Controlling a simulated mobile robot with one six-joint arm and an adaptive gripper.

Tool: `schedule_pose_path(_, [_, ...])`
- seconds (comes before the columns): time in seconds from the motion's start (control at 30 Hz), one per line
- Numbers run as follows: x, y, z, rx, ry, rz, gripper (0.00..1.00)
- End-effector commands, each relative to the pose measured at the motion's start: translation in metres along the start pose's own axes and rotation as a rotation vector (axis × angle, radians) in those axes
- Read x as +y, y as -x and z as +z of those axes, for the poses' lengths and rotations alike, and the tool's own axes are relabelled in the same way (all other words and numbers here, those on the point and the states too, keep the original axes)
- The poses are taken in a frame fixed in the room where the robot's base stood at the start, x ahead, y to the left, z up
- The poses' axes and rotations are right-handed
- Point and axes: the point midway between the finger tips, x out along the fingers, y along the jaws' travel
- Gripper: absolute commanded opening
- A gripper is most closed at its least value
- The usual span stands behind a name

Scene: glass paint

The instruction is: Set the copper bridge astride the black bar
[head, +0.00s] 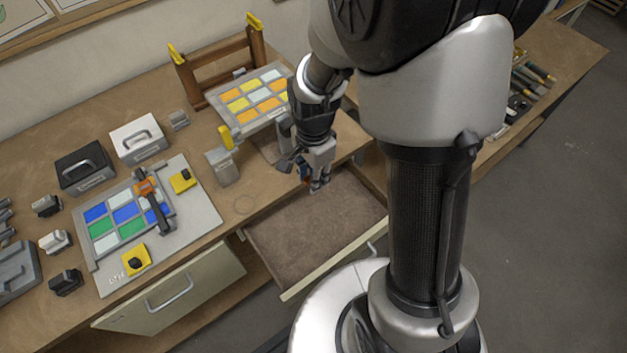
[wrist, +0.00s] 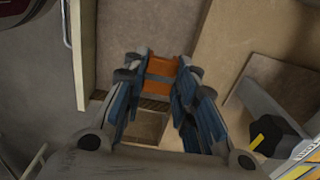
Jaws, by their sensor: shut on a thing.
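My gripper (head: 318,184) hangs over the open drawer near the bench's front edge. In the wrist view its blue-padded fingers (wrist: 160,95) are shut on an orange-brown copper piece (wrist: 161,68), which I take to be the copper bridge. The fingers hide its sides, and in the head view it is mostly hidden. The black bar (head: 158,212) lies across the panel of blue, green and white panes at the left. An orange piece (head: 145,187) sits at the bar's upper end. My gripper is well to the right of the bar.
The drawer (head: 318,228) is pulled out below my gripper. Yellow-and-black blocks (head: 136,260) flank the left panel. A grey post with a yellow top (head: 222,165) and a yellow-orange panel (head: 250,97) stand behind. Black (head: 85,166) and white (head: 138,138) handled boxes stand behind left.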

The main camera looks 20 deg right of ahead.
Motion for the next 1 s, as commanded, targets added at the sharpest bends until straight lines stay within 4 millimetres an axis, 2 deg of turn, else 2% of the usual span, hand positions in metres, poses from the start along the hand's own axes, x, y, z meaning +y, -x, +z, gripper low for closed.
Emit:
schedule_pose_path(0.13, [0.000,0.010,0.000,0.000,0.000,0.000,0.02])
schedule_pose_path(0.67, [0.000,0.015,0.000,0.000,0.000,0.000,0.02])
schedule_pose_path(1.0, [0.000,0.035,0.000,0.000,0.000,0.000,0.02])
